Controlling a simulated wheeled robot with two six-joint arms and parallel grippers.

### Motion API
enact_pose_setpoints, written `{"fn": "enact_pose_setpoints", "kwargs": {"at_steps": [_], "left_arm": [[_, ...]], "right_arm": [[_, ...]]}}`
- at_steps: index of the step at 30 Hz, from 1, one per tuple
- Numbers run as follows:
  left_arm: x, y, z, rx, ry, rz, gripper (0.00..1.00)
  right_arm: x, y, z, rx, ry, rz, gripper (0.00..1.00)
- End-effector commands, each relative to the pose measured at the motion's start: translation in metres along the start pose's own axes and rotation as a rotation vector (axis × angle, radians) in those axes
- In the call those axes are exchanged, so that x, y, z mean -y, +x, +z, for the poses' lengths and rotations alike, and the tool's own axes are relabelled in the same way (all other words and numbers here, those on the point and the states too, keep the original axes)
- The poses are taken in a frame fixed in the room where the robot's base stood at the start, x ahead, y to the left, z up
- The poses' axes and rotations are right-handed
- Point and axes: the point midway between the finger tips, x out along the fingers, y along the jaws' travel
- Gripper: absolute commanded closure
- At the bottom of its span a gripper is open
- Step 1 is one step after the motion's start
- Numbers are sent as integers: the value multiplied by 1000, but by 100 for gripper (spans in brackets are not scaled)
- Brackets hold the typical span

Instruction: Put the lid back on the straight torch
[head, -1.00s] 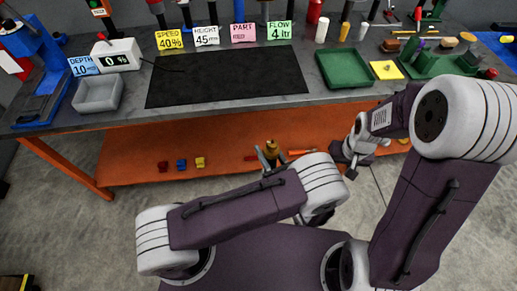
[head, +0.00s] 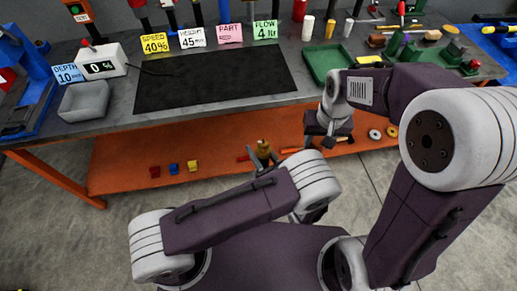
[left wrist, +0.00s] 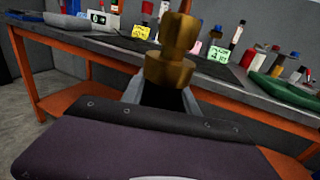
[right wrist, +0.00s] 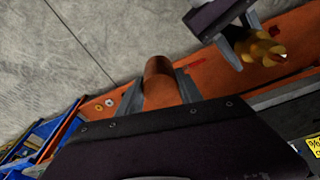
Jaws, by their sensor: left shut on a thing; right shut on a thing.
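My left gripper (left wrist: 162,92) is shut on a stepped brass piece (left wrist: 171,68), which stands upright above the jaws. The brass piece also shows in the head view (head: 263,147), in front of the lower shelf. My right gripper (right wrist: 158,92) is shut on a smooth copper-coloured cylinder (right wrist: 160,78). In the head view the right jaws and the cylinder are hard to make out below my right wrist. In the right wrist view the brass piece (right wrist: 262,50) is up and to the right, apart from the cylinder. I cannot tell which piece is the torch and which the lid.
The grey workbench (head: 120,122) stands ahead, with a black mat (head: 215,76), a grey tray (head: 84,101) and a green tray (head: 318,66). The orange lower shelf (head: 215,153) carries small coloured blocks and tools. The floor before it is clear.

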Motion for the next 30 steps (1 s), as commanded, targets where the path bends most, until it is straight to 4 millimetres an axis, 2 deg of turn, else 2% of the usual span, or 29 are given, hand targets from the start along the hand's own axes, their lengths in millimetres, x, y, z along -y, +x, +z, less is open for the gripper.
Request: {"fn": "enact_pose_setpoints", "kwargs": {"at_steps": [3,9,12,15,20,30], "left_arm": [[0,0,1,2,-1,0,100],[0,0,1,2,-1,0,100],[0,0,1,2,-1,0,100],[0,0,1,2,-1,0,100],[0,0,1,2,-1,0,100],[0,0,1,2,-1,0,100]], "right_arm": [[37,-30,-14,-7,-89,-15,98],[100,-70,-24,-4,-246,-39,98],[126,-82,-22,-2,-313,-48,98],[142,-87,-14,-1,-361,-55,98],[153,-88,-8,0,-393,-60,98],[152,-86,-7,1,-393,-59,98]]}}
